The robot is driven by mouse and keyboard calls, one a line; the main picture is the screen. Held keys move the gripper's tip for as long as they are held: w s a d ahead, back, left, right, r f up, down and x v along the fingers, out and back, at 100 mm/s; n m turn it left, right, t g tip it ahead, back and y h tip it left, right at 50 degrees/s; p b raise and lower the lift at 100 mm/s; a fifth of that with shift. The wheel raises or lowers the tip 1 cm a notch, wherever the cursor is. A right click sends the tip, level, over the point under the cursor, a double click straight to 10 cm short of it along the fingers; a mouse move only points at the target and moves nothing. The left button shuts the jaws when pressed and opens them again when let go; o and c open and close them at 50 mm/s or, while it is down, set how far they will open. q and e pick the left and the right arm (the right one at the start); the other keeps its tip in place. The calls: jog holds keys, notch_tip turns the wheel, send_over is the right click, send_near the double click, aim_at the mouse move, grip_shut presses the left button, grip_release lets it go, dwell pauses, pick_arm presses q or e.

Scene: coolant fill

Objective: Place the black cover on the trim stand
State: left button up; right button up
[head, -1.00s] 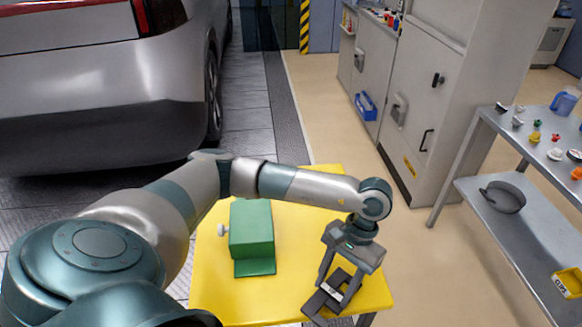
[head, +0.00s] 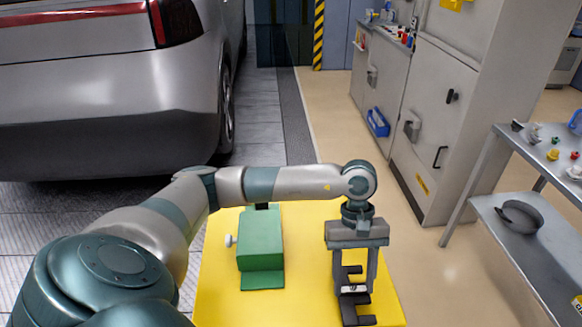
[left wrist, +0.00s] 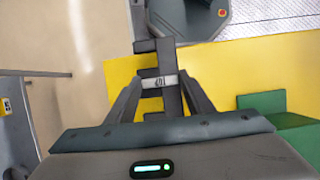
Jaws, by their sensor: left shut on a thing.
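The black cover (head: 356,317) is a dark, stepped piece with a small white label. It is held between the fingers of my left gripper (head: 353,288), which points down over the right part of a yellow-topped stand (head: 308,285), seemingly the trim stand. In the left wrist view the cover (left wrist: 156,47) lies between the two fingers, with the yellow top behind it. I cannot tell whether the cover touches the top or hangs just above it. My right gripper is not in view.
A green block-like fixture (head: 262,240) with a pale knob stands on the yellow top, left of my gripper. A metal shelf cart (head: 525,215) with small parts and a dark bowl is at right. A grey cabinet (head: 430,120) and a silver car (head: 110,90) stand behind.

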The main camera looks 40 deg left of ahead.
pick_arm(q)
jog(key=w+a+r+n+t+b, duration=0.2)
jog(key=w+r+n+t, duration=0.1)
jog(key=n, duration=0.6)
jog(key=w+a+r+n+t+b, duration=0.2)
jog(key=a+r+n+t, duration=0.1)
jog(key=n, duration=0.6)
jog(key=shift+w+a+r+t, duration=0.3)
jog(key=shift+w+a+r, duration=0.1)
jog(key=shift+r, duration=0.15)
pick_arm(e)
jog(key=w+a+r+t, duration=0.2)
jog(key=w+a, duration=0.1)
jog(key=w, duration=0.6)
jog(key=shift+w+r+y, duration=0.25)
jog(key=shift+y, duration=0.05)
pick_arm(q)
jog(key=shift+y, duration=0.3)
